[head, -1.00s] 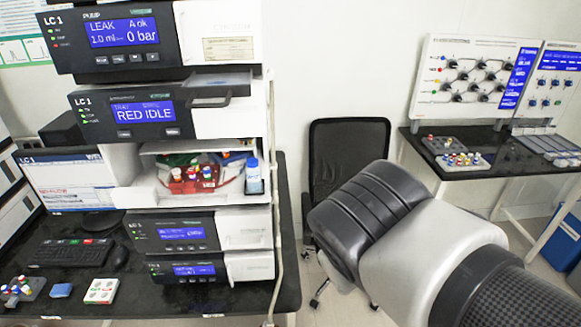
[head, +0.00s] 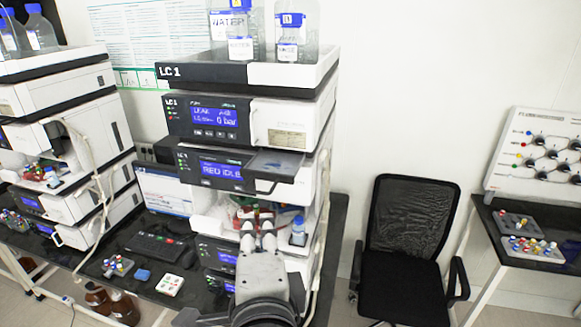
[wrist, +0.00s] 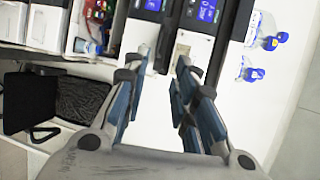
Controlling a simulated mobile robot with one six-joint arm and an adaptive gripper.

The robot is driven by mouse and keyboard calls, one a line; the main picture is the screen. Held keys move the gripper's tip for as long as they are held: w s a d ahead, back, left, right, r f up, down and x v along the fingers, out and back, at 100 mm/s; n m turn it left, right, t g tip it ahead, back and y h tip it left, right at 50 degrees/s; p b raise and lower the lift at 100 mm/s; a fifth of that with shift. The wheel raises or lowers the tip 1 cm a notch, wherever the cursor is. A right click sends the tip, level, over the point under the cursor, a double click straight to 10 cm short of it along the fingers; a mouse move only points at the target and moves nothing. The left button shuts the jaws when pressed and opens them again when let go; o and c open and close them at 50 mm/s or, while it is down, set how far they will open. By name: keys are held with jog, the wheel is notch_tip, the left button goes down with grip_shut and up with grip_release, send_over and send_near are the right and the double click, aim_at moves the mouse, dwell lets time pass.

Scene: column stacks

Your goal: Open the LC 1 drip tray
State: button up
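The LC 1 stack stands centre in the head view, with a blue pump display reading LEAK and 0 bar.
Bottles (head: 290,40) stand on top of the stack. A vial bottle (head: 298,232) is in the open compartment. A keyboard (head: 156,246) and vial racks lie on the bench at left. A black chair (head: 412,225) stands right, with another bench beyond.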

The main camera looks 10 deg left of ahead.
aim_at(257, 192)
jog(key=p+x, duration=0.3)
jog(key=x, duration=1.4)
jog(key=shift+w, duration=0.3)
jog(key=shift+c, duration=0.2)
jog(key=c, duration=0.5)
jog(key=shift+f, duration=0.1)
grip_shut()
jog(key=shift+s+f, duration=0.1)
